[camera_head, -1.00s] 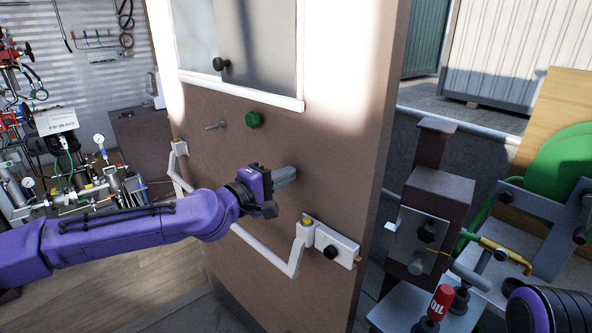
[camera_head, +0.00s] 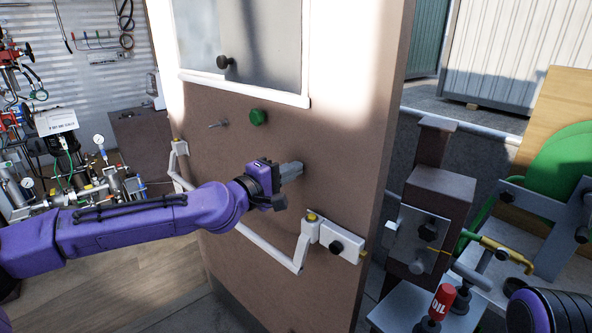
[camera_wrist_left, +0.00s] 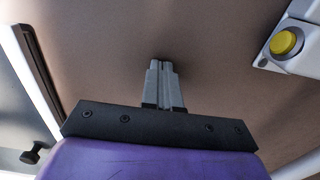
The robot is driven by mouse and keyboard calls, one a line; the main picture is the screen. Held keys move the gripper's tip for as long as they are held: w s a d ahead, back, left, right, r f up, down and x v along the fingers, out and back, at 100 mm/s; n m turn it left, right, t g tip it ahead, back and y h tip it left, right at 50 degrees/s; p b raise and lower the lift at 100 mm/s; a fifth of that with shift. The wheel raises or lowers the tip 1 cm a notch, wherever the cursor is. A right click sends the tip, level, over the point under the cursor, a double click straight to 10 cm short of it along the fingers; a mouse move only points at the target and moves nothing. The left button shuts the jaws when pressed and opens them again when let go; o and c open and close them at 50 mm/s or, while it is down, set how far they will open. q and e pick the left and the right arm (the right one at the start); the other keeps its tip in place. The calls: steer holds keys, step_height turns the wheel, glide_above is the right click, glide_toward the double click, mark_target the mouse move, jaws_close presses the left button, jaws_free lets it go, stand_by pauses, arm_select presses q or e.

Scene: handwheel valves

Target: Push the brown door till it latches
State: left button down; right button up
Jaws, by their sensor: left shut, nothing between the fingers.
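The brown door (camera_head: 345,130) stands ajar in the middle of the head view, with a gap between its right edge and the dark frame post (camera_head: 432,190). It carries a window, a green knob (camera_head: 257,117), a white push bar (camera_head: 268,248) and a latch box (camera_head: 339,240) at its right edge. My left gripper (camera_head: 298,169) is shut and empty, its tips at the door face above the push bar. In the left wrist view, the shut fingers (camera_wrist_left: 163,72) point at the brown surface; contact is hard to tell. My right gripper is not in view.
A strike box (camera_head: 422,240) is on the post to the right. A bench with gauges (camera_head: 90,185) stands at the left. Open floor lies below my left arm.

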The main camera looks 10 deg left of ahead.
arm_select(q)
steer(key=shift+b+x, duration=0.9)
steer(key=shift+x, duration=2.55)
steer(key=v, duration=0.8)
